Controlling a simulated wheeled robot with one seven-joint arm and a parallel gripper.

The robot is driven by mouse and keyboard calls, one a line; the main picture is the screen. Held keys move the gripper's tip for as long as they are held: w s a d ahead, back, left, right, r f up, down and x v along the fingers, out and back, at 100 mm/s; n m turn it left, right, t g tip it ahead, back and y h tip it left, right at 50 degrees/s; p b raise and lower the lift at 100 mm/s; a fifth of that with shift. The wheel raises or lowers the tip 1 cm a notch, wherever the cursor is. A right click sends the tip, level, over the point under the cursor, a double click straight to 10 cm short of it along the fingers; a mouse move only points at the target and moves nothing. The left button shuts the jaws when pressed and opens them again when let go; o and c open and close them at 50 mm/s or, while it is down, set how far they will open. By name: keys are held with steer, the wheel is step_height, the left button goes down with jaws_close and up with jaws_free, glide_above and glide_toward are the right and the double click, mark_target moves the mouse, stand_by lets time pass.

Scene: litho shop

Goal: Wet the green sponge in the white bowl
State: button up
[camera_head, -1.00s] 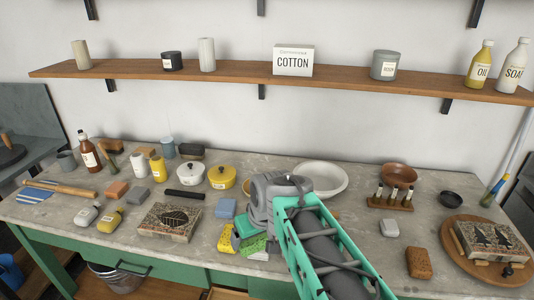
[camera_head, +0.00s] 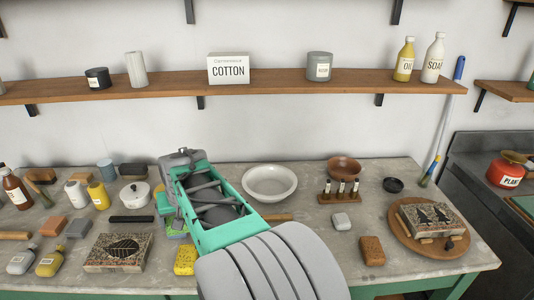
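The white bowl (camera_head: 270,194) stands on the worktop just right of my arm, with its inside in view. My gripper (camera_head: 182,157) is up and left of the bowl, at the end of my green and grey arm. Its fingertips are hidden, so I cannot tell whether it is open, shut or holding anything. I cannot clearly make out the green sponge; my arm covers part of the worktop in front. A yellow sponge (camera_head: 185,261) lies beside the arm, and a small bluish-green patch shows above it.
The wall shelf (camera_head: 280,84) hangs above.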

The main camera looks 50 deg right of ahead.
steer(key=w+d+r+m+h+p, duration=0.1)
steer(key=w+d+r+m+p, duration=0.15)
steer(key=d+m, duration=0.55)
steer(key=m+g+h+p, duration=0.4)
steer(key=m+h+p, duration=0.1)
steer(key=m, duration=0.9)
glide_above(270, 193)
step_height(270, 193, down, 3)
steer(key=shift+w+f+b, duration=0.1)
steer(key=shift+f+b, duration=2.8)
steer(key=shift+f, duration=1.95)
steer(key=shift+r, duration=0.1)
